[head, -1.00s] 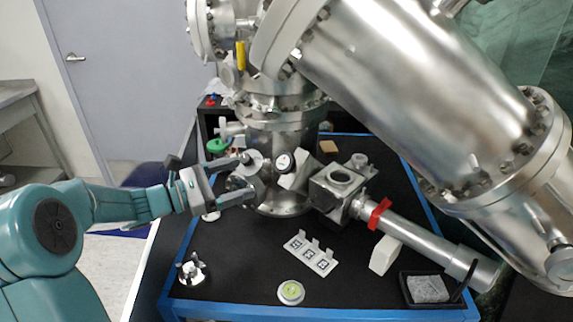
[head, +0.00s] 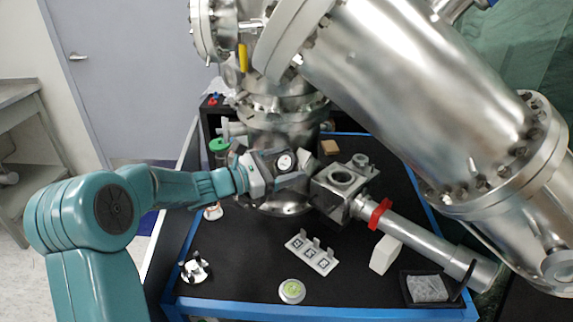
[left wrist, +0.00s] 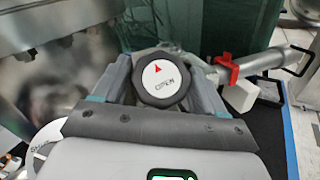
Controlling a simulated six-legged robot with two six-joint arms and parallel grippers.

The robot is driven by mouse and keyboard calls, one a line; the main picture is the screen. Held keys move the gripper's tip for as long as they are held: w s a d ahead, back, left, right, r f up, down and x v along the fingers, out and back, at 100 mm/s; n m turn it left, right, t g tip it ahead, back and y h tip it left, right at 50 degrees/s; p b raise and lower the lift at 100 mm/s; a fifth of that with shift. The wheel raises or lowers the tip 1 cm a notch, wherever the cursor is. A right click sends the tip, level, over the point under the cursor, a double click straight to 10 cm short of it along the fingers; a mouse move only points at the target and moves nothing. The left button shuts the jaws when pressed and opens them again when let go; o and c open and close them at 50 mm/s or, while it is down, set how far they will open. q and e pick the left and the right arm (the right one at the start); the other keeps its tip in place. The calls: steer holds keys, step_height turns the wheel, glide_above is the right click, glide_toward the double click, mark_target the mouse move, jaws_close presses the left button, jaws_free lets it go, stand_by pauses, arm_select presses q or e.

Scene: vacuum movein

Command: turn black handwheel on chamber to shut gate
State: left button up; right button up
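The black handwheel (left wrist: 160,80) has a white face with a red arrow and the word OPEN. It sits low on the steel chamber (head: 285,125), and its face also shows in the head view. My left gripper (left wrist: 159,74) is at the handwheel, with one finger on each side of it. The fingers look apart, with the wheel close between them; whether they touch its rim I cannot tell. The arrow points up and slightly left in the left wrist view. My right gripper is in neither view.
A steel block (head: 347,185) with a long tube and a red clamp (head: 379,214) stands close to the right of the handwheel. A white marker stand (head: 311,254), a small round dish (head: 291,291) and a black tray (head: 408,291) are on the black table.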

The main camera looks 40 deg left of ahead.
arm_select(q)
steer(key=c, duration=0.6)
steer(key=shift+m+g+h, duration=0.6)
steer(key=shift+m+h, duration=0.1)
steer(key=shift+m, duration=0.4)
steer(key=o, duration=1)
steer(key=shift+c, duration=0.2)
steer(key=v, duration=1.6)
steer(key=shift+b, duration=0.3)
